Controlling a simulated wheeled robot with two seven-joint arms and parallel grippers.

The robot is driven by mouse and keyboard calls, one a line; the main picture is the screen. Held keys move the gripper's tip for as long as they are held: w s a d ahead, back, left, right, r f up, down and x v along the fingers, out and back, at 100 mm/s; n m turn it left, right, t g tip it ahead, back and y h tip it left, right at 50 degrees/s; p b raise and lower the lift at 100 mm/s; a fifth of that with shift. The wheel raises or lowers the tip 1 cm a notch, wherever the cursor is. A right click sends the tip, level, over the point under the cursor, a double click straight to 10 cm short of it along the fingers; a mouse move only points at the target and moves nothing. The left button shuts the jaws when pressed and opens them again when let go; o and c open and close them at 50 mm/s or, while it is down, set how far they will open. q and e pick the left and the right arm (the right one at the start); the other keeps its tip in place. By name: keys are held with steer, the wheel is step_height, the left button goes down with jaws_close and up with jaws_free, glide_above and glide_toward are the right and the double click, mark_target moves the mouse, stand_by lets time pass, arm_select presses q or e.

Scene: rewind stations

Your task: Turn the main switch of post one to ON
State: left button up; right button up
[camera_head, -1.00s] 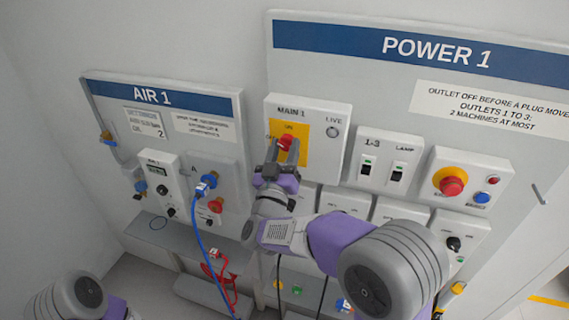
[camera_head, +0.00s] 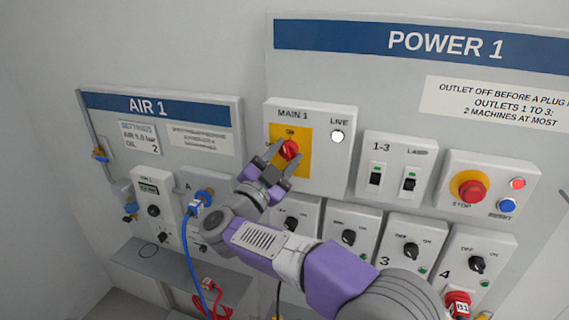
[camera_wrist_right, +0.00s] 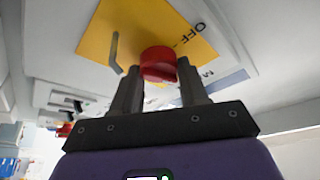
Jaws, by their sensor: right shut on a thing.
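The main switch is a red knob (camera_head: 290,149) on a yellow plate (camera_head: 303,170) in the box marked MAIN 1 (camera_head: 327,172). ON is printed above the knob. In the right wrist view the red knob (camera_wrist_right: 158,63) sits between my fingertips, with OFF printed on the plate beside it. My right gripper (camera_head: 279,158) is shut on the knob. The fingers partly cover the plate, and the knob's pointing direction is hard to read. The round LIVE lamp (camera_head: 337,136) on the box looks bright white. My left gripper is out of view.
The POWER 1 panel carries 1-3 and LAMP switches (camera_head: 396,167), a red STOP button (camera_head: 471,191) and several black outlet knobs below. The AIR 1 panel (camera_head: 223,120) is at left, with a blue hose (camera_head: 190,262) hanging from it.

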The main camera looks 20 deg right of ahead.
steer(key=shift+m+g+b, duration=0.3)
steer(key=shift+m+g, duration=0.1)
steer(key=shift+m, duration=0.7)
steer(key=o, duration=1.1)
steer(key=shift+c, duration=0.2)
steer(key=shift+s+a, duration=0.1)
steer(key=v, duration=0.7)
steer(key=shift+a, duration=0.1)
